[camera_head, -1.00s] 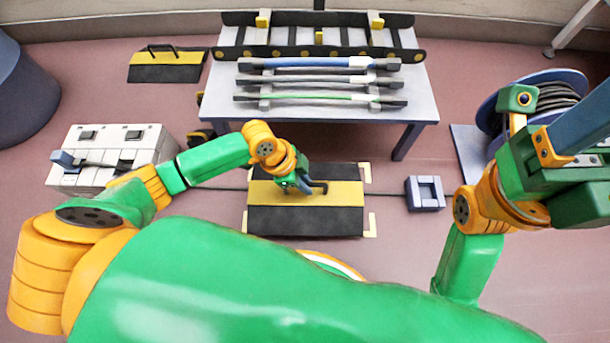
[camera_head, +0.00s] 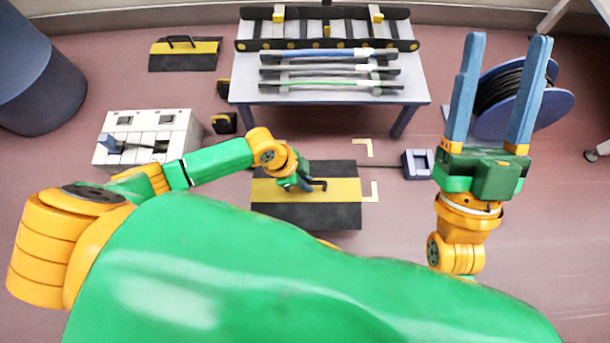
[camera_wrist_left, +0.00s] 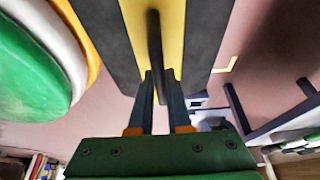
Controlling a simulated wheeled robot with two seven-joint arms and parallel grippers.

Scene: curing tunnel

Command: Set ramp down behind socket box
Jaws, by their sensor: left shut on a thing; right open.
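The ramp (camera_head: 335,216), black with a yellow middle band, is in my left gripper (camera_head: 304,184). The gripper is shut on its dark handle, which also shows in the left wrist view between the fingers (camera_wrist_left: 159,76). The ramp looks about level; its height over the floor is hard to tell. A pale box with several panels and a blue lever-like part, apparently the socket box (camera_head: 178,128), stands on the floor to the left, beyond my left forearm. My right gripper (camera_head: 508,42) is open and empty, fingers pointing up in the picture, in front of the cable reel.
A second ramp (camera_head: 185,61) lies on the floor behind the pale box. A table (camera_head: 330,91) with a rack and bars stands at the back. A small grey box (camera_head: 418,164), a cable reel (camera_head: 555,105) and yellow corner marks (camera_head: 374,192) are right. A dark bin (camera_head: 40,80) stands far left.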

